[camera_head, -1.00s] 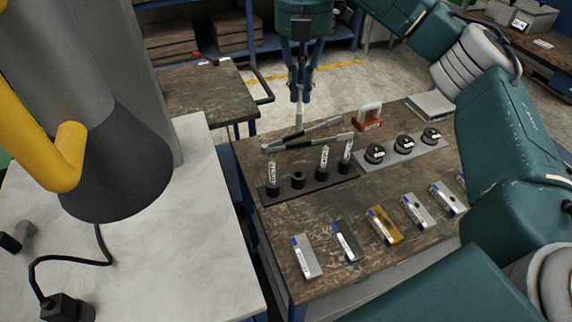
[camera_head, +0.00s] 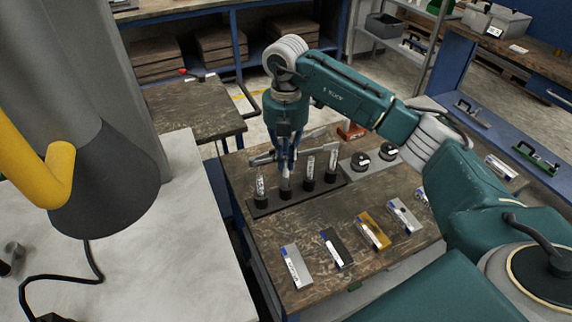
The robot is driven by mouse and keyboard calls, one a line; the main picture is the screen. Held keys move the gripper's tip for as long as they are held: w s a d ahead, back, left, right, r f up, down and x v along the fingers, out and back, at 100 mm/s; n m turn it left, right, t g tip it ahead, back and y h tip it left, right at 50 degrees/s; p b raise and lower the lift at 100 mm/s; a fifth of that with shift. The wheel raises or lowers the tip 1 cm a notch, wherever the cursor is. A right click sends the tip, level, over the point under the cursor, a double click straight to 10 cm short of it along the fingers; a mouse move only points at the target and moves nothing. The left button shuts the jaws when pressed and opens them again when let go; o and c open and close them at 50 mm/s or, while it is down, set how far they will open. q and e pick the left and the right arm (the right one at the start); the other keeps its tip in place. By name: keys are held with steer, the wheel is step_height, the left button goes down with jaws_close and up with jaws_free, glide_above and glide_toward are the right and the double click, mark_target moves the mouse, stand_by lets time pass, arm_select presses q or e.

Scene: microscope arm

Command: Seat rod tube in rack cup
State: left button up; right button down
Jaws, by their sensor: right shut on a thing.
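The dark rack (camera_head: 270,208) lies on the brown table with a row of black cups. White labelled tubes stand upright in the leftmost cup (camera_head: 260,185), the third cup (camera_head: 309,168) and the rightmost cup (camera_head: 332,160). My right gripper (camera_head: 286,161) points down over the second cup (camera_head: 285,194) and is shut on the rod tube (camera_head: 286,174). Only the tube's lower part shows, upright and in line with that cup. Its bottom end meets the cup's top in the picture; I cannot tell whether it is inside. My left gripper is not in view.
A metal tool (camera_head: 262,158) lies behind the rack, partly behind my gripper. To the right, a grey holder carries round black pieces (camera_head: 361,161). Several labelled blocks (camera_head: 373,231) line the table's front. A large lamp-like hood (camera_head: 112,182) hangs at left above a white table (camera_head: 178,240).

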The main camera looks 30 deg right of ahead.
mark_target(286, 188)
step_height(286, 188, down, 3)
steer(key=shift+r, duration=0.2)
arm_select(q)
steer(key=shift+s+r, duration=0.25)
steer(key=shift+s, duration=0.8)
arm_select(e)
steer(key=shift+f, duration=0.15)
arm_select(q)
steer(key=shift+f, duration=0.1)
arm_select(e)
steer(key=shift+f, duration=0.15)
steer(key=c, duration=1.8)
jaws_free()
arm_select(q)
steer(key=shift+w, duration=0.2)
